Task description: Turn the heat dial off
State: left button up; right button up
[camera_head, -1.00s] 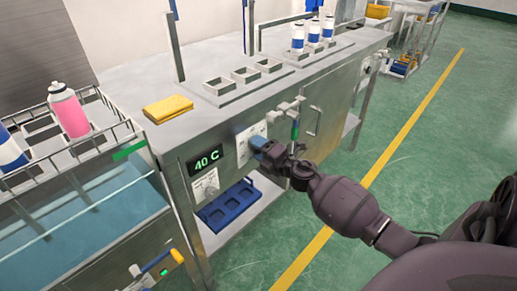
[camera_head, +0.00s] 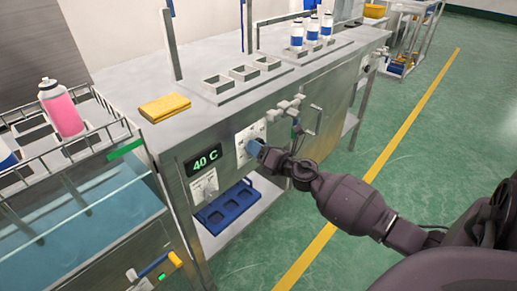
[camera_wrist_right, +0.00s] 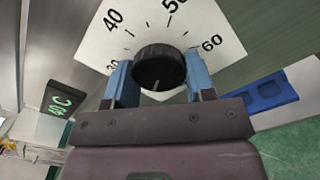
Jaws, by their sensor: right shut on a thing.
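The heat dial (camera_wrist_right: 159,66) is a black ribbed knob on a white plate (camera_wrist_right: 108,38) marked 30, 40, 50 and 60. A small light mark shows on the knob's lower side in the right wrist view. My right gripper (camera_wrist_right: 160,75) is shut on the dial, with one blue finger on each side. In the head view, the right gripper (camera_head: 255,147) reaches the white dial plate (camera_head: 244,137) on the cabinet front and hides most of the knob. A green display (camera_head: 206,159) reads 40 C. My left gripper is not in view.
A valve handle (camera_head: 285,112) sticks out just right of the dial. A second white plate (camera_head: 204,186) sits below the display. A water bath (camera_head: 85,215) stands at left, with a pink bottle (camera_head: 62,108) in its rack. Green floor lies open at right.

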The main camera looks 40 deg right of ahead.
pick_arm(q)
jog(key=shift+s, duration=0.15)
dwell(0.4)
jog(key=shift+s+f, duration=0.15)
pick_arm(e)
jog(key=o, duration=0.9)
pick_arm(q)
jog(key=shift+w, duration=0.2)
pick_arm(e)
jog(key=s, duration=0.7)
jog(key=s+d, duration=0.1)
jog(key=s, duration=0.2)
jog(key=shift+s, duration=0.4)
